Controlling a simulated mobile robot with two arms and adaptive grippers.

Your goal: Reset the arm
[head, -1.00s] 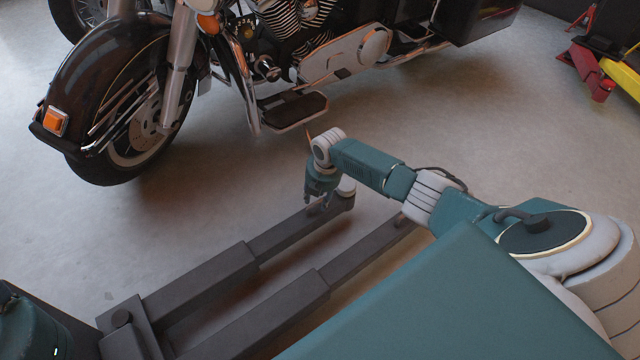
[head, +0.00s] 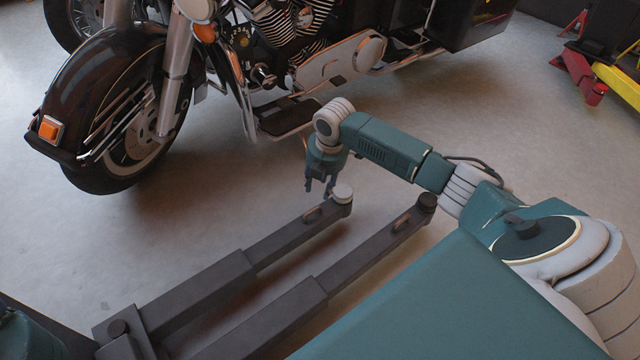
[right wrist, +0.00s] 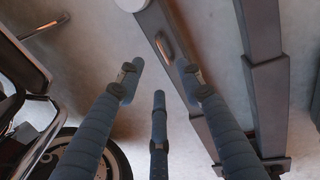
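My right gripper (head: 318,186) hangs below its bent wrist, on the motorcycle side of the lift's arm ends in the head view. In the right wrist view, its blue-grey fingers (right wrist: 160,78) are spread apart with nothing between them, so it is open and empty. One lift arm (head: 200,284) ends in a pale round pad (head: 342,193) and carries a small metal handle (head: 312,214). The gripper appears close to that pad, apart from the handle. The other lift arm (head: 265,325) ends in a dark pad (head: 427,202). My left gripper does not show.
A black motorcycle (head: 110,80) stands behind the lift, its footboard (head: 288,118) close behind my right wrist. A red and yellow jack (head: 580,75) is at the far right. Bare concrete floor (head: 500,130) lies between them.

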